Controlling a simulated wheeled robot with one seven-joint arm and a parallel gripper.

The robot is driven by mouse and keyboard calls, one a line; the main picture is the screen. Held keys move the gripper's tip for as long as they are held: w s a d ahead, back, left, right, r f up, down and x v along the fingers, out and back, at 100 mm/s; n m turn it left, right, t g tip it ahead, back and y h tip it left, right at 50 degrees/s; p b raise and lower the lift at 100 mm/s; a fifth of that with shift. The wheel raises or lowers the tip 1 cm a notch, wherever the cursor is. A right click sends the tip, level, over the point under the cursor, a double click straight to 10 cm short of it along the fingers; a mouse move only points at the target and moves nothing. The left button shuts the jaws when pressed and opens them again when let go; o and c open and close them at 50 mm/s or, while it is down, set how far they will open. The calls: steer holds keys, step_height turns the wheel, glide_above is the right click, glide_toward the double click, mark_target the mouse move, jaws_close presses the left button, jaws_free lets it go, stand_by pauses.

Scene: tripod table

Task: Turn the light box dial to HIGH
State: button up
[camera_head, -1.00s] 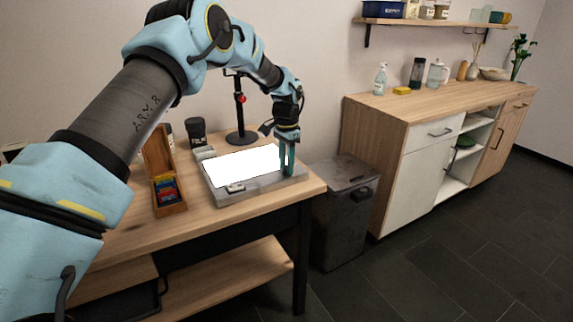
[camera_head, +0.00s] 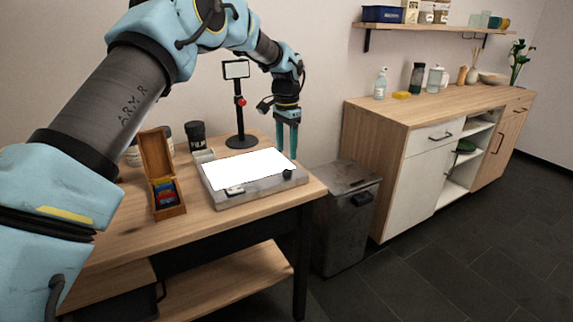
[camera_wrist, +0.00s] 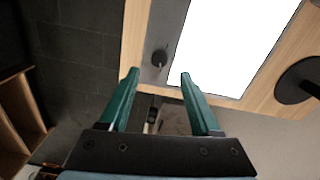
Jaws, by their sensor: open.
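The light box (camera_head: 262,188) is a flat grey box on the wooden table with a brightly lit white panel. Its dial (camera_head: 287,174) is a small dark knob at the right end of the box. The dial also shows in the wrist view (camera_wrist: 160,58), just beyond the fingertips. Its setting and any markings are too small to read. My gripper (camera_head: 286,153) has two green fingers pointing down, above and apart from the dial. In the wrist view my gripper (camera_wrist: 159,75) is open, with nothing between the fingers.
A small white-topped item (camera_head: 235,191) lies on the box's front edge. An open wooden case (camera_head: 168,212) with coloured pieces stands to the left. A black stand (camera_head: 240,140) is behind the box. A grey bin (camera_head: 345,240) stands right of the table.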

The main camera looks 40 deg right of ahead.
step_height(320, 180, up, 4)
stand_by(0.6)
